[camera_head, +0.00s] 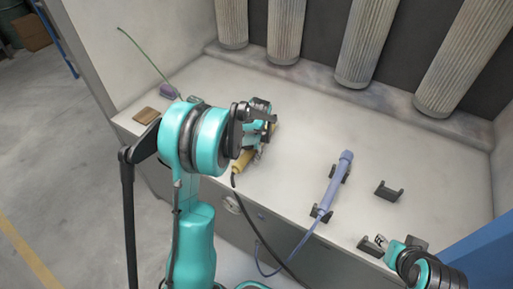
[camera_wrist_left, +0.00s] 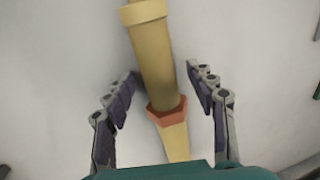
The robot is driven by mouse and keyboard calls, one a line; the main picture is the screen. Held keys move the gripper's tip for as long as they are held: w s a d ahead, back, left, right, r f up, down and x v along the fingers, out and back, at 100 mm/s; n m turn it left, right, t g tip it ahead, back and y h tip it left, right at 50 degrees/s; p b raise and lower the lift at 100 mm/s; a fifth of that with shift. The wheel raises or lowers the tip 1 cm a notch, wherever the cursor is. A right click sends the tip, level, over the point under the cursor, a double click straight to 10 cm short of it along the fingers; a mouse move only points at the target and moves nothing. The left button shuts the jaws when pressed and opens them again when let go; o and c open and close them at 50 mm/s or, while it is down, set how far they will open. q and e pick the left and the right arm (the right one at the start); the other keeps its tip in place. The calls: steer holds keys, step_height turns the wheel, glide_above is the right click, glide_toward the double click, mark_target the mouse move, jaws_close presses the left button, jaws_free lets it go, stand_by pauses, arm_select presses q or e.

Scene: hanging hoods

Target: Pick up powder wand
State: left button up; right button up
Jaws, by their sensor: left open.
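A yellow wand (camera_head: 243,163) lies on the pale bench, partly hidden by my left arm in the head view. In the left wrist view the yellow wand (camera_wrist_left: 155,65) runs lengthwise between the fingers, with an orange-red collar near its lower part. My left gripper (camera_wrist_left: 163,84) is open, with one finger on each side of the wand; whether either finger touches it I cannot tell. A blue-purple wand (camera_head: 334,184) rests on black holders to the right. I cannot tell which wand is the powder one. My right gripper (camera_head: 376,244) is at the lower right, away from both wands, its opening unclear.
An empty black holder (camera_head: 388,190) stands right of the blue-purple wand. A brown block (camera_head: 146,115) and a purple item (camera_head: 169,90) with a green rod are at the bench's left. Several ribbed filter cylinders (camera_head: 286,30) hang at the back. Hoses drop over the front edge.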

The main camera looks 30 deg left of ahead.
arm_select(q)
jaws_close()
steer(key=shift+r, duration=0.15)
step_height(320, 180, up, 4)
steer(key=shift+r+p, duration=0.1)
steer(key=shift+p, duration=1.1)
steer(key=w+d+r+p, duration=0.5)
steer(key=d+r+p, duration=0.1)
steer(key=d+r, duration=0.4)
steer(key=shift+w+d+r+p, duration=0.2)
steer(key=shift+r+p, duration=0.2)
steer(key=shift+r, duration=0.45)
